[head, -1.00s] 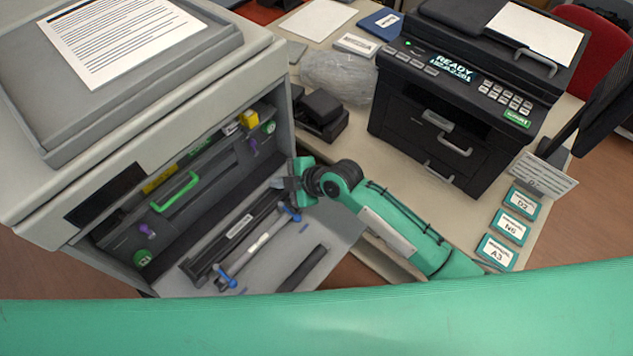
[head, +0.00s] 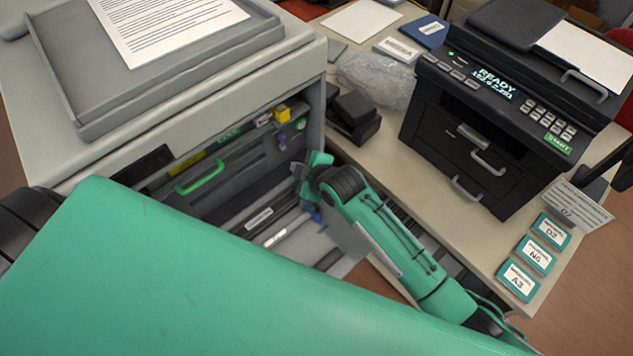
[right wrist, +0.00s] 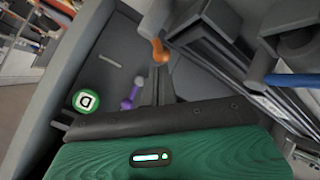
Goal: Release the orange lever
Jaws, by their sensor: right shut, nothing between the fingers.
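The orange lever (right wrist: 159,51) shows in the right wrist view as a small orange knob on a stem, at the upper middle inside the open bay. I cannot make it out in the head view, where my right arm covers part of that area. My right gripper (head: 301,172) is at the right end of the bay of the large grey printer (head: 230,110), shut and empty. Its fingertips are not clear in the wrist view, so I cannot tell whether they touch the lever. My left gripper is out of view; a large teal arm part fills the lower left.
A purple knob (right wrist: 129,103) and a green round label (right wrist: 87,99) are beside the lever. A green handle (head: 201,178) and a yellow block (head: 282,114) are in the bay. The black printer (head: 480,130) stands on the table at right, with several teal-edged cards (head: 518,281) in front.

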